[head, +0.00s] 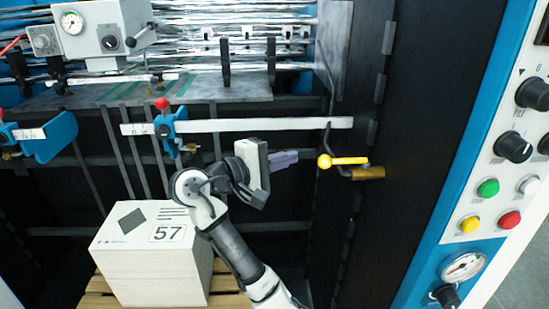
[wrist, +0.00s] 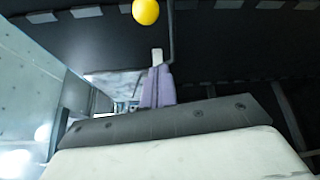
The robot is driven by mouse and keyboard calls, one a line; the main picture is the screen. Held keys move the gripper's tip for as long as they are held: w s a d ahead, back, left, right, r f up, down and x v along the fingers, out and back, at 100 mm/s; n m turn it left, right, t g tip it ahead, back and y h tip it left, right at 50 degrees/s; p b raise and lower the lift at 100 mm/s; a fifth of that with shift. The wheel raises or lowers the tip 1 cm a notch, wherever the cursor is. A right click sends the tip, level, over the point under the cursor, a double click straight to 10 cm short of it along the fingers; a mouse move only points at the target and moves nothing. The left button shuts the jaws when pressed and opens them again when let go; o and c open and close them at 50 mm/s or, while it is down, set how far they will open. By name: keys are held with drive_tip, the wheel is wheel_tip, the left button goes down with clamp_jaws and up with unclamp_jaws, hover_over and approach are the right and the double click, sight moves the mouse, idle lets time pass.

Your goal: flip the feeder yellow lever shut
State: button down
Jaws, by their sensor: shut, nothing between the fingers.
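The yellow lever (head: 345,161) is on the right inner side of the feeder in the head view. It lies about level, with its round knob at the left end. A yellow ball (wrist: 146,11), which looks like its knob, shows at the top of the wrist view; the rest of the lever is not clear there. My gripper (head: 296,157) is just left of the knob, with its purple fingers together, pointing right. A small gap shows between fingertips and knob. In the wrist view, my gripper (wrist: 157,68) is shut and empty below the ball.
A brass-coloured cylinder (head: 368,173) sits just under the lever, beside a bent dark rod. A pale horizontal bar (head: 265,125) runs above my gripper. A white box marked 57 (head: 150,255) stands on a wooden pallet at lower left. The control panel (head: 490,200) is at right.

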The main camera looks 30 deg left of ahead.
sight(345, 161)
drive_tip(key=shift+w+d+r+p, duration=0.1)
drive_tip(key=shift+w+d+p, duration=0.15)
drive_tip(key=shift+d+p, duration=0.4)
drive_tip(key=shift+w+d+r+p, duration=0.1)
drive_tip(key=shift+w+d+p, duration=0.15)
drive_tip(key=shift+d, duration=0.7)
drive_tip(key=shift+w+d+p, duration=0.25)
drive_tip(key=shift+d+p, duration=0.2)
drive_tip(key=shift+d, duration=0.35)
drive_tip(key=shift+d+y, duration=0.2)
drive_tip(key=shift+y, duration=0.1)
